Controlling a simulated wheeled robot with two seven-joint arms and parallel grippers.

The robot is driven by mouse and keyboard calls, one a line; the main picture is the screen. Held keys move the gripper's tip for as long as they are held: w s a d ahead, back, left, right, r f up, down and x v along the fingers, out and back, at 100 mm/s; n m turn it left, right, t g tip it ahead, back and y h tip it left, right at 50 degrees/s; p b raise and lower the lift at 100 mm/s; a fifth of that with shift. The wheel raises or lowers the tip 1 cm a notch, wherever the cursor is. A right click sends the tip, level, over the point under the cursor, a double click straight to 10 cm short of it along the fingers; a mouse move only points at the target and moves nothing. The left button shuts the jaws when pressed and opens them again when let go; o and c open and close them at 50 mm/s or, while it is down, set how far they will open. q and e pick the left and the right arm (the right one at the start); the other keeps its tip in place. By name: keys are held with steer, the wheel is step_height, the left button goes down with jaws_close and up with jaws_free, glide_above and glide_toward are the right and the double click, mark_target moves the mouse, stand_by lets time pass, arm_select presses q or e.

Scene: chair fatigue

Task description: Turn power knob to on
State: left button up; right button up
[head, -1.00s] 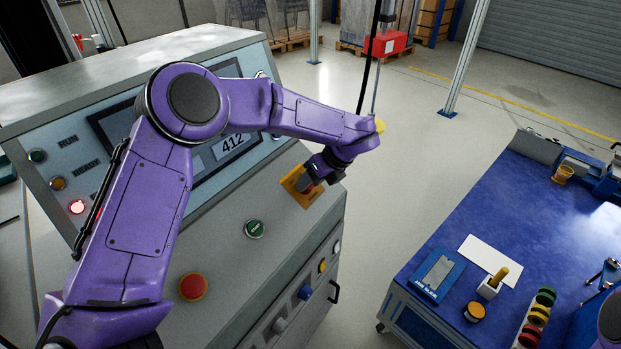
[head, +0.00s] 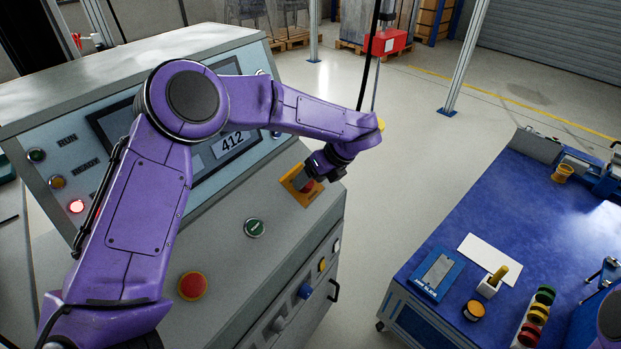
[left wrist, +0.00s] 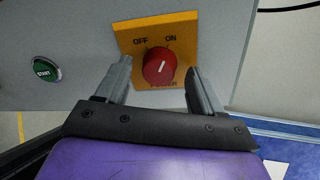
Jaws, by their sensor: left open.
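The red power knob (left wrist: 159,67) sits on a yellow-orange plate (left wrist: 185,24) marked OFF at upper left and ON at upper right. Its white mark leans up and to the right, towards the ON side. My left gripper (left wrist: 159,84) is open, with one finger to the left of the knob and one to the right. Gaps show between the fingers and the knob, so I see no grip on it. In the head view, my left gripper (head: 309,179) is over the plate (head: 293,183) and partly hides the knob.
A green start button (head: 254,228) and a red button (head: 193,286) are on the same sloping console (head: 235,260). A lit screen (head: 215,160) is behind my left arm. A blue workbench (head: 530,220) with small items stands to the right, across open floor.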

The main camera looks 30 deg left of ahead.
arm_select(q)
steer(key=b+v, duration=0.1)
steer(key=v, duration=0.9)
